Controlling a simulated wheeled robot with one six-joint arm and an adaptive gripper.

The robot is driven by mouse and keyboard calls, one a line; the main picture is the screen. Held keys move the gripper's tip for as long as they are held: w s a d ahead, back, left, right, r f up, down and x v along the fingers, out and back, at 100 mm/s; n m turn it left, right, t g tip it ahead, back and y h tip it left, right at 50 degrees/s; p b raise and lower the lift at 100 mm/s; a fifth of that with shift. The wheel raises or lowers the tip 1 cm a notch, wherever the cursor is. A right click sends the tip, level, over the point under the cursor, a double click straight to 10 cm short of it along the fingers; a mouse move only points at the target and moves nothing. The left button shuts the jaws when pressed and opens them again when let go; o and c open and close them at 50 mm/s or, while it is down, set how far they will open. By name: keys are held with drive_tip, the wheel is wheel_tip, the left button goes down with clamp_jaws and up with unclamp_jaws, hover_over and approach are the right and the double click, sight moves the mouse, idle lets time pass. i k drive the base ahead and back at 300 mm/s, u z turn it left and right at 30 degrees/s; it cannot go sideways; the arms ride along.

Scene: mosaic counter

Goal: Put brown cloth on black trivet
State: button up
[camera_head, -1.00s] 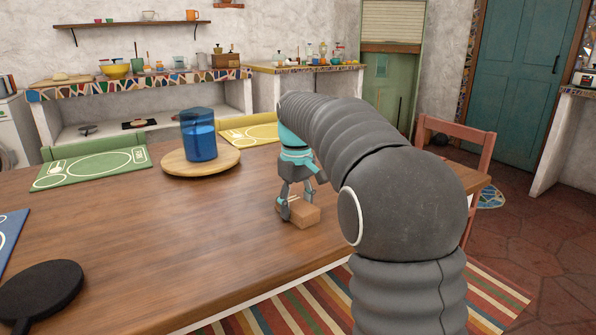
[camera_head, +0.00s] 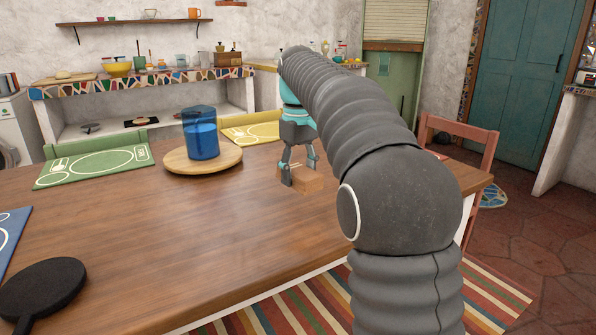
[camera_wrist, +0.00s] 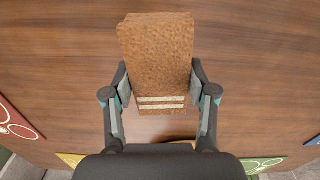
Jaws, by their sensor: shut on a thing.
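The brown cloth (camera_head: 311,180) is a thick folded block with two cream stripes. My gripper (camera_head: 300,172) is shut on it near the table's far right side, and the cloth appears to be off the table top. In the wrist view the cloth (camera_wrist: 157,50) sits between the fingers of my gripper (camera_wrist: 158,82), which press its two sides near the striped end. The black trivet (camera_head: 42,290) is a flat round plate with a handle, lying at the table's front left corner of the head view. Nothing lies on it.
A round wooden board (camera_head: 203,162) with a blue jar (camera_head: 201,135) stands at the table's back. Green (camera_head: 98,165), yellow (camera_head: 252,132) and blue (camera_head: 12,232) placemats lie around the edges. The wooden table's middle (camera_head: 170,225) is clear. A reddish chair (camera_head: 462,150) stands at the right.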

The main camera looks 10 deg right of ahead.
sight(41, 283)
drive_tip(key=k, duration=0.45)
drive_tip(key=u, duration=0.2)
drive_tip(key=i, duration=0.7)
drive_tip(key=u, duration=0.6)
